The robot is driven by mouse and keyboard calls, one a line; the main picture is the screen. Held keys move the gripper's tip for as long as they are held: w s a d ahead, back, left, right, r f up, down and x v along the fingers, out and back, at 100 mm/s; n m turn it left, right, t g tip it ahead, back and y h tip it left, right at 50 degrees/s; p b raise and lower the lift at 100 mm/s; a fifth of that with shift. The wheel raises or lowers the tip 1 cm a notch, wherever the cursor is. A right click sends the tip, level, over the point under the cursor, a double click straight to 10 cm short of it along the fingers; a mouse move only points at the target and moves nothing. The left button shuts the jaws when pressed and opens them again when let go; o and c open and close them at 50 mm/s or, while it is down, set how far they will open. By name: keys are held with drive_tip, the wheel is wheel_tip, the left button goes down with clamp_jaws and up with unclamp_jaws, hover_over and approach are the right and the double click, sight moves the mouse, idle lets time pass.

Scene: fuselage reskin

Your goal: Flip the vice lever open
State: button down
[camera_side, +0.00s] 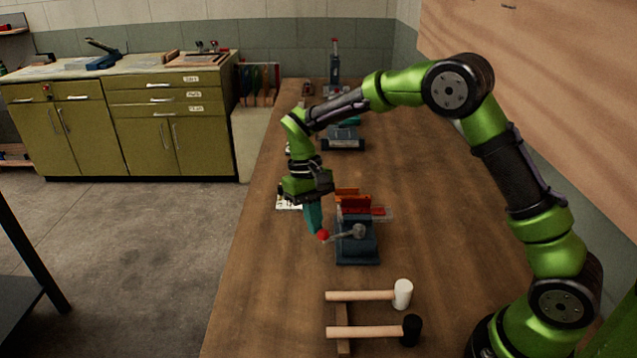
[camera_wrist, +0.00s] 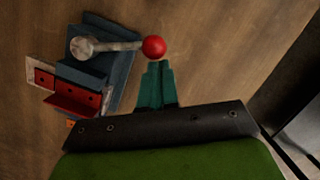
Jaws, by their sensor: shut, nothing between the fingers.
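The vice (camera_side: 357,243) is a dark blue-grey block with red-orange jaws on the wooden bench, and it also shows in the wrist view (camera_wrist: 122,75). Its metal lever (camera_wrist: 118,46) runs from a round pivot to a red ball knob (camera_wrist: 154,47); in the side view the knob (camera_side: 323,235) sticks out to the left of the vice. My gripper (camera_side: 317,229) points down with its teal fingers shut and empty. In the wrist view the fingertips (camera_wrist: 158,66) are right at the knob; whether they touch it I cannot tell.
Two mallets, one white-headed (camera_side: 402,294) and one black-headed (camera_side: 411,330), lie on a wooden rest in front of the vice. Another device (camera_side: 343,138) stands farther back on the bench (camera_side: 270,290).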

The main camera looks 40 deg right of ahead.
drive_tip(key=shift+s+a, duration=0.1)
drive_tip(key=s+n, duration=0.1)
drive_tip(key=s+a+n, duration=0.1)
drive_tip(key=n, duration=0.1)
drive_tip(key=shift+s+a+h, duration=0.15)
drive_tip(key=shift+a+h, duration=0.05)
drive_tip(key=shift+h, duration=0.2)
drive_tip(key=s+n+t+h, duration=0.1)
drive_tip(key=s+n+h, duration=0.1)
drive_tip(key=s+n, duration=0.6)
drive_tip(key=n, duration=0.2)
drive_tip(key=shift+s+d+n, duration=0.25)
drive_tip(key=shift+s+n, duration=0.05)
drive_tip(key=shift+n, duration=0.1)
drive_tip(key=shift+s+d, duration=0.1)
drive_tip(key=shift+d, duration=0.05)
drive_tip(key=w+a+f, duration=0.1)
drive_tip(key=w+a, duration=0.2)
drive_tip(key=a, duration=0.1)
drive_tip(key=s+v, duration=0.1)
drive_tip(key=v, duration=0.8)
drive_tip(key=shift+w+r, duration=0.25)
drive_tip(key=shift+r, duration=0.15)
